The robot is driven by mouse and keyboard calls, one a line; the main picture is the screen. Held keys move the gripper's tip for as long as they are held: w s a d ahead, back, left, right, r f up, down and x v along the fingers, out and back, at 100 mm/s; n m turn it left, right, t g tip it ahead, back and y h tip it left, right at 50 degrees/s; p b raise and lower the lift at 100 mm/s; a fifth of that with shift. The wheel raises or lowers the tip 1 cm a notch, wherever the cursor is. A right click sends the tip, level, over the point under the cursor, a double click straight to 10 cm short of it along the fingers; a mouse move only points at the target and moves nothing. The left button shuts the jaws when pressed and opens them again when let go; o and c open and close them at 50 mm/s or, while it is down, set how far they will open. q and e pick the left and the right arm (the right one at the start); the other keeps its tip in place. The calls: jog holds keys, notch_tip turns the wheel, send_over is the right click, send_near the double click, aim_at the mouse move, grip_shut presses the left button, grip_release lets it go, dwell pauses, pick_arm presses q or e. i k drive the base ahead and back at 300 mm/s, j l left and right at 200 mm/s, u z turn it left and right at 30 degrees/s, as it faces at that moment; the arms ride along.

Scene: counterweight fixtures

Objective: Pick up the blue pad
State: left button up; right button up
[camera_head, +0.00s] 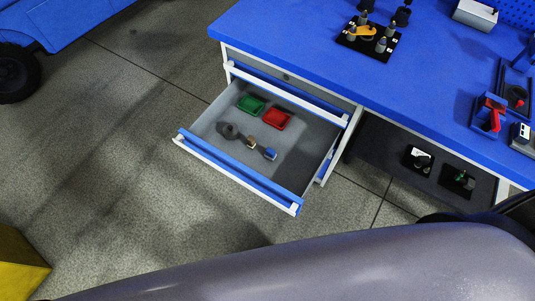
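A small item with a blue face (270,153) lies in the open drawer (310,170), right of the drawer's middle. It is the only small blue object I see in the drawer, but it is too small to tell surely that it is the blue pad. A small tan and dark item (251,143) lies just to its left, and a dark round piece (228,130) lies further left. Neither of my grippers shows in the head view. A large grey part, likely my own arm, crosses the bottom of the view.
A green tray (251,104) and a red tray (276,119) sit towards the drawer's back. The blue workbench top (300,40) carries a black fixture board (368,40). Two black plates lie on a lower shelf (385,145). A yellow block (20,268) stands at lower left. Floor left of the drawer is clear.

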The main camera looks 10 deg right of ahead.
aim_at(270, 154)
jog(key=z, duration=1.5)
jog(key=k+j+u, duration=0.1)
jog(key=u, duration=0.9)
jog(key=k+j+u, duration=0.2)
jog(key=u, duration=0.15)
jog(key=k+j+u, duration=0.3)
jog(key=i+l, duration=0.05)
jog(key=i, duration=0.05)
